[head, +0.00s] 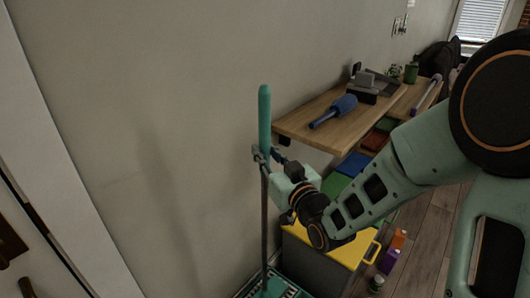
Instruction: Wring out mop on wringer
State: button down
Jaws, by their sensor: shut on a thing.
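A mop with a teal handle grip (264,120) and a thin dark pole (264,215) stands upright near the wall, left of centre. My gripper (262,156) is shut on the mop's pole just below the teal grip. At the bottom edge, the pole runs down to a teal and dark slatted piece (278,289), perhaps the wringer or its bucket. The view cuts off its lower part, and I cannot make out the mop head.
A wooden shelf (300,122) on the wall holds a blue brush-like tool (334,111) and other items. Below are coloured bins, one with a yellow lid (338,247). Orange and purple containers (388,262) stand on the wooden floor. A white door (30,230) is at left.

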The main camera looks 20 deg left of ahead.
aim_at(267, 132)
jog(key=shift+f+b, duration=1.55)
jog(key=shift+b, duration=0.15)
jog(key=shift+r, duration=0.15)
jog(key=shift+r+p, duration=0.85)
jog(key=shift+r, duration=0.9)
jog(key=shift+r+p, duration=1.65)
jog(key=shift+r, duration=1.35)
jog(key=shift+f, duration=0.1)
